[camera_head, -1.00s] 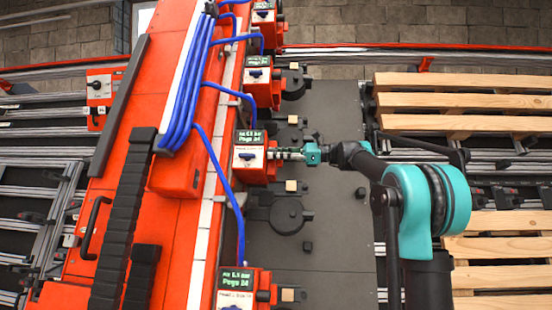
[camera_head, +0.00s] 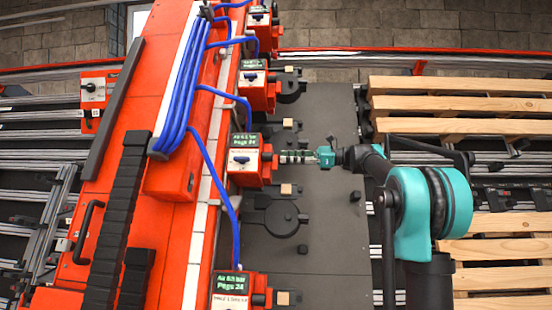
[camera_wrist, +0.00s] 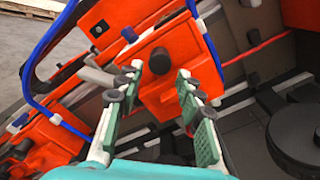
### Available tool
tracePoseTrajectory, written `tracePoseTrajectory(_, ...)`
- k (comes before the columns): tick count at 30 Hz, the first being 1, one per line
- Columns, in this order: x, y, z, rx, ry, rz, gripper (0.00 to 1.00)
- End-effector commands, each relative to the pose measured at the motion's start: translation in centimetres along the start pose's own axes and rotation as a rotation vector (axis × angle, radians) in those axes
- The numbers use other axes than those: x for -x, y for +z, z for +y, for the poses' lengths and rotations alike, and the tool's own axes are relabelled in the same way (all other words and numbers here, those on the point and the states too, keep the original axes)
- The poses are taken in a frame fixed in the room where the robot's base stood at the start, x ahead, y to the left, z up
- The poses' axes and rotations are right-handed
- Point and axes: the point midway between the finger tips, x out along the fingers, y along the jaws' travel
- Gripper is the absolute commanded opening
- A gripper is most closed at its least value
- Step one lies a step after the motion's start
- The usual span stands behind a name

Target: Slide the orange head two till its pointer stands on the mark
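Several orange heads with green displays sit along the orange beam (camera_head: 180,70). The orange head nearest my gripper (camera_head: 246,162) has a white front plate with a dark blue lever. I cannot read its number. My gripper (camera_head: 290,157) is just right of that head, pointing at its right side. In the wrist view my gripper (camera_wrist: 164,88) has its two fingers apart, with nothing held between them. The orange head's block (camera_wrist: 165,72) shows beyond and between the fingertips; contact cannot be made out. I cannot make out the pointer or its mark.
Other orange heads stand up the beam (camera_head: 256,88) and down it (camera_head: 238,290). Blue hoses (camera_head: 222,165) loop to the heads. A dark grey plate (camera_head: 335,230) with a black round fixture (camera_head: 282,219) lies beneath my gripper. Wooden pallets (camera_head: 450,104) are at right.

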Motion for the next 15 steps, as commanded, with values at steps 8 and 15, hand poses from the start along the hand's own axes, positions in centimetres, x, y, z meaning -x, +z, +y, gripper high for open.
tracePoseTrajectory(8,4.7,0.0,0.0,0.000,-0.001,0.000,0.37)
tracePoseTrajectory(15,5.8,0.0,0.0,0.000,0.000,0.000,0.37)
